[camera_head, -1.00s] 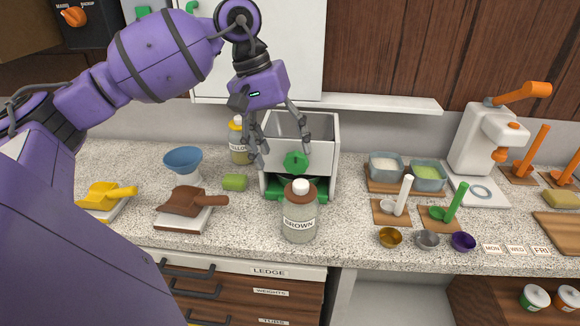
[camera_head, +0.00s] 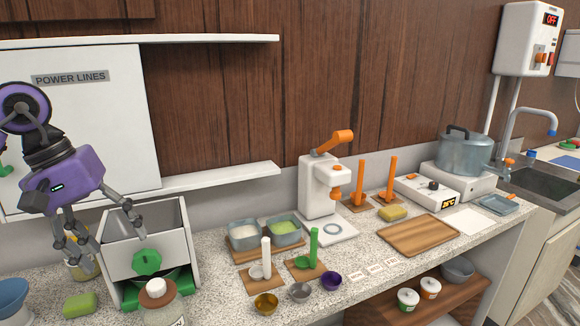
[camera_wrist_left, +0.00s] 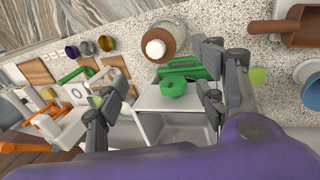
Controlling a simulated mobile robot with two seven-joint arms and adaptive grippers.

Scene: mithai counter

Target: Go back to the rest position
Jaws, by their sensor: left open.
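My left gripper (camera_head: 106,238) is open and empty. In the head view it hangs at the left, in front of and above the white dispenser box (camera_head: 188,262) with the green knob (camera_head: 147,262). In the left wrist view its fingers (camera_wrist_left: 165,105) are spread wide, with the white box and the green knob (camera_wrist_left: 173,87) seen between them. No object is held between the fingers. I cannot tell whether a finger touches the box. My right gripper is in neither view.
A brown-capped jar (camera_head: 160,305) stands before the box, close to the gripper. A green block (camera_head: 80,305) and blue funnel (camera_head: 12,298) lie left. Two tubs (camera_head: 243,233), a white press (camera_head: 318,190), a tray (camera_head: 418,236) and a pot (camera_head: 464,152) stand rightward. A shelf (camera_head: 225,180) juts out behind.

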